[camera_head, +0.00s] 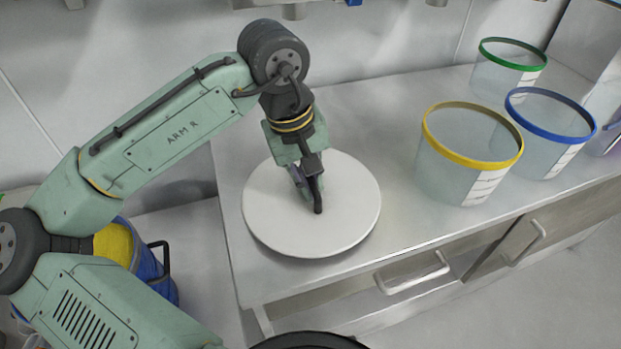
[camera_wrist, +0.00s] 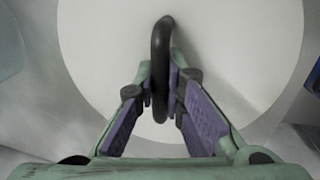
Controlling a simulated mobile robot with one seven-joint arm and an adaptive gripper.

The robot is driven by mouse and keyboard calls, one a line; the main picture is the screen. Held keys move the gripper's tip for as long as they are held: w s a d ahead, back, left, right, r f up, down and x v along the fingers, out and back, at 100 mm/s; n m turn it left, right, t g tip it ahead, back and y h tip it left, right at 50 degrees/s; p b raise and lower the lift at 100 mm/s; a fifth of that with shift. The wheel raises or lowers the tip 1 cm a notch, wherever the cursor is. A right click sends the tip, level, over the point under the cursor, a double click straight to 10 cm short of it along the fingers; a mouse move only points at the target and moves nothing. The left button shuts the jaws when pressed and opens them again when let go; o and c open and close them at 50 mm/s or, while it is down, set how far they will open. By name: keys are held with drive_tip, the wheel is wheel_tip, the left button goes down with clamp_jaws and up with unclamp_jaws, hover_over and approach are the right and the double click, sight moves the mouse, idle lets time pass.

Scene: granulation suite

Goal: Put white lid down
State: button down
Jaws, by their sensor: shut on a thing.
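The white lid (camera_head: 345,215) is a round disc at the left end of the steel counter (camera_head: 400,243) in the head view. Its front edge seems to reach close to the counter's front edge. I cannot tell whether it rests on the counter or hangs just above it. My gripper (camera_head: 309,195) is over the lid's middle, pointing down, shut on the lid's black handle. In the wrist view the white lid (camera_wrist: 235,50) fills most of the picture, and the purple finger pads of my gripper (camera_wrist: 162,92) close around the black loop handle (camera_wrist: 161,50).
Clear buckets with a yellow rim (camera_head: 470,160), a blue rim (camera_head: 550,140) and a green rim (camera_head: 510,65) stand at the right on the counter. A blue container with yellow contents (camera_head: 150,260) stands lower left, beside the counter. Counter between lid and buckets is clear.

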sight(299, 196)
drive_tip(key=shift+f, duration=0.25)
drive_tip(key=shift+f, duration=0.1)
drive_tip(key=c, duration=1.7)
unclamp_jaws()
drive_tip(key=r, duration=0.4)
drive_tip(key=a+r, duration=0.1)
drive_tip(key=r, duration=0.3)
drive_tip(key=a+r, duration=0.1)
drive_tip(key=r, duration=0.3)
drive_tip(key=shift+s+b, duration=0.3)
drive_tip(key=shift+s, duration=0.05)
